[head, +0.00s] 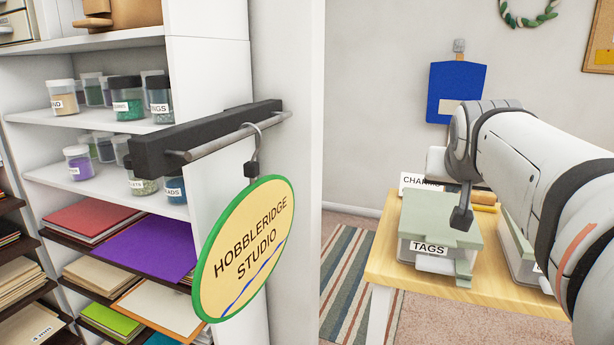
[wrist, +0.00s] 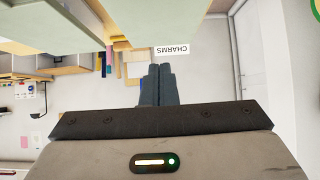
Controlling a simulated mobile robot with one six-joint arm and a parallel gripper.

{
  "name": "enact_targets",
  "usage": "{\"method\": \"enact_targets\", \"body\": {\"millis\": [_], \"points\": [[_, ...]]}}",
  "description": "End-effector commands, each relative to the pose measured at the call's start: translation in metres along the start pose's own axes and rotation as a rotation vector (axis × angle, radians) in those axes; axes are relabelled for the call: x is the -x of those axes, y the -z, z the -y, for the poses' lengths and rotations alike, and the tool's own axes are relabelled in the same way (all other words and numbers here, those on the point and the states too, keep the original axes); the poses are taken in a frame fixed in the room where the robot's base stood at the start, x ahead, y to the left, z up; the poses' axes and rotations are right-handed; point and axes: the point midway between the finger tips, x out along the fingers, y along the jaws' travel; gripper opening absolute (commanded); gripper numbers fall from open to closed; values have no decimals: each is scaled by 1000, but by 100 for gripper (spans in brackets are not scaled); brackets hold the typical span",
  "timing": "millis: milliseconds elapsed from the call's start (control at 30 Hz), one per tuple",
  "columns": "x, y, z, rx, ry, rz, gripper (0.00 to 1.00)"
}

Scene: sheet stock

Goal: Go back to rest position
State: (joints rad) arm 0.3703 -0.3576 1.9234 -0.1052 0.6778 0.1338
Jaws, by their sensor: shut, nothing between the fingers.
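My gripper (head: 462,214) is shut and empty. In the head view my arm comes in from the right, and the dark fingers point down in front of the TAGS box (head: 428,228). I cannot tell whether they touch it or only overlap it in the picture. In the wrist view the fingers (wrist: 157,84) lie together in the middle, with nothing between them. The CHARMS label (wrist: 171,50) shows just beyond them. The round HOBBLERIDGE STUDIO sign (head: 243,247) hangs by a hook from a metal rod (head: 228,138), left of my arm.
A wooden table (head: 389,262) carries the TAGS box and another lidded box (head: 518,252). Shelves (head: 85,42) with jars and sheet stock stand at left. A blue apron-like item (head: 456,92) hangs on the wall. The striped rug (head: 345,285) lies clear on the floor.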

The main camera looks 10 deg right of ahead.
Motion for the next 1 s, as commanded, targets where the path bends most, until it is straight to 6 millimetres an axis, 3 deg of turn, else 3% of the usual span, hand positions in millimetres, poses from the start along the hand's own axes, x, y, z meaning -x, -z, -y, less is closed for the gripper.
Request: {"method": "enact_targets", "body": {"millis": [167, 267, 367, 600, 800, 1000], "points": [[4, -3, 6, 12, 12, 25, 0], [13, -13, 20, 45, 39, 88, 0], [26, -35, 40, 95, 81, 187, 0], [72, -108, 76, 250, 179, 448, 0], [108, -158, 84, 353, 229, 607, 0], [120, -180, 84, 396, 246, 667, 0]]}}
